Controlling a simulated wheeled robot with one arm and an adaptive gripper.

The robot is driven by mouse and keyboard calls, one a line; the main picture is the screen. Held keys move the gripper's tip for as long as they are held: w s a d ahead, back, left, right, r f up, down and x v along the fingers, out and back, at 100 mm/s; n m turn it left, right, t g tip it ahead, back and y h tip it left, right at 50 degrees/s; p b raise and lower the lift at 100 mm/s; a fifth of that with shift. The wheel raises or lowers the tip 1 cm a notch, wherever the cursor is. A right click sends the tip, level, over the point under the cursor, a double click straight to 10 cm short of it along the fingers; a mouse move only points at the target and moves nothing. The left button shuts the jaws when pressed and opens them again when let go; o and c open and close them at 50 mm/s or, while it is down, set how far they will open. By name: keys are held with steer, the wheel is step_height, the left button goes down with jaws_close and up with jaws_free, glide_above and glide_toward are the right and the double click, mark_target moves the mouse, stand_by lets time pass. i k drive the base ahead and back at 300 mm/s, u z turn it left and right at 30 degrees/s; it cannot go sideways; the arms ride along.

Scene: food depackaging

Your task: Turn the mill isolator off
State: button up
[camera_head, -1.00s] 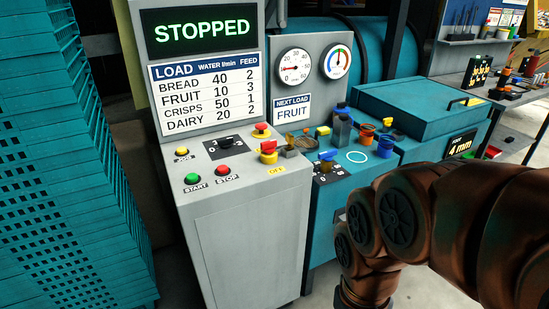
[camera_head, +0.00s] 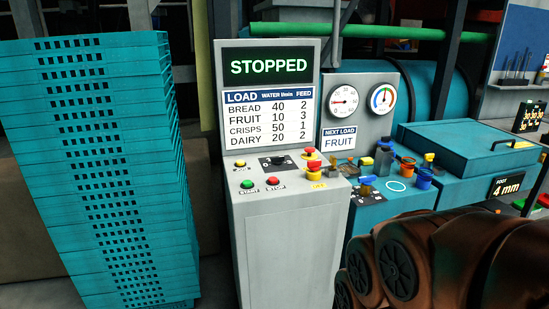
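A grey control cabinet (camera_head: 290,240) stands in the middle. On the right of its sloped top is a red-handled rotary switch on a yellow base (camera_head: 314,170), which looks like the mill isolator. A small yellow label (camera_head: 319,186) in front of it seems to read OFF; the handle's exact angle is too small to tell. The screen (camera_head: 268,66) above reads STOPPED. My brown arm fills the lower right, to the right of the cabinet. My gripper is out of view.
The panel also has a red mushroom button (camera_head: 310,152), a black selector (camera_head: 278,161), green START (camera_head: 247,184) and red STOP (camera_head: 272,181) buttons. A tall teal crate stack (camera_head: 100,180) stands left. A teal bench (camera_head: 375,211) with several small items adjoins the cabinet's right.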

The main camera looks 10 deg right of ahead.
mark_target(314, 166)
steer(key=u, duration=0.55)
steer(key=i, duration=1.35)
steer(key=z, duration=0.4)
